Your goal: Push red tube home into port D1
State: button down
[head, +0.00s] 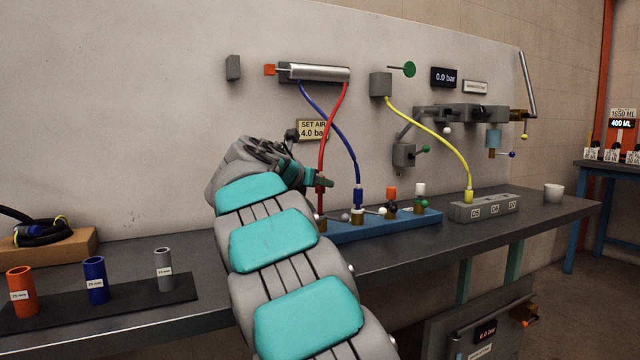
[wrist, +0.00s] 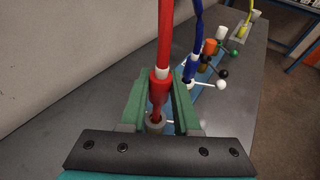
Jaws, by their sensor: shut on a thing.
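The red tube (head: 329,133) hangs from the silver cylinder (head: 318,73) down to the blue manifold (head: 400,227). My gripper (head: 320,183) is shut on the tube's thick red end. In the wrist view my green fingers (wrist: 159,100) flank the red end (wrist: 160,84), which points down at a round grey-brown port (wrist: 156,126). That port is the leftmost fitting in the head view (head: 320,221). The tip is at or just over the port mouth; I cannot tell how deep it sits. No D1 label is readable.
A blue tube (head: 352,150) stands in the neighbouring fitting, close to my right finger. White- and black-knobbed levers (wrist: 221,85) and orange and white caps line the manifold. A yellow tube (head: 450,143) enters a grey block (head: 484,208). Sample tubes stand on a dark mat (head: 130,308).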

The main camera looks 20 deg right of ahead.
aim_at(319, 198)
jog(key=shift+f, duration=1.85)
jog(key=c, duration=0.6)
grip_release()
jog(key=shift+o, duration=0.2)
jog(key=v, duration=0.7)
jog(key=shift+s+a, duration=0.25)
jog(key=shift+a, duration=0.05)
jog(key=shift+r, duration=0.1)
